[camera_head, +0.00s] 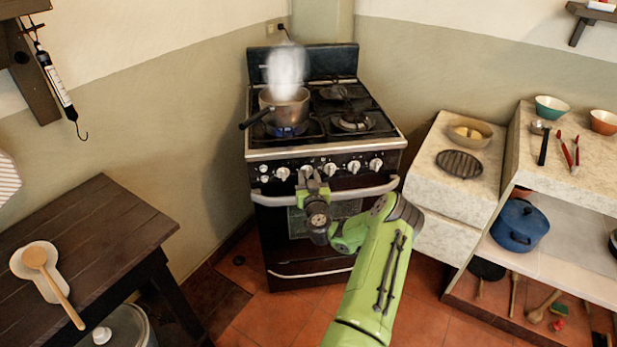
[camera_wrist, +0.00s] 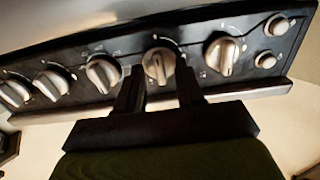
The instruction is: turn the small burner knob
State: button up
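The black stove (camera_head: 322,218) has a row of pale, round knobs along its front panel. My gripper (camera_head: 308,178) is at the panel, in front of the second large knob from the left. In the wrist view the row runs the other way, and this knob (camera_wrist: 158,65) sits between the two dark fingers of my gripper (camera_wrist: 160,78). The fingers are apart, one on each side of it; I cannot tell whether they touch it. The markings are too small to show which knob is for the small burner. A steaming pot (camera_head: 285,109) stands over a blue flame on the front left burner.
The oven handle (camera_head: 365,191) runs just below the knobs. Two round buttons (camera_wrist: 278,25) sit at the panel's end. A wooden table (camera_head: 110,225) stands at the left, and a stone counter (camera_head: 440,195) at the right. Floor is clear before the stove.

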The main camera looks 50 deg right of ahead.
grip_shut()
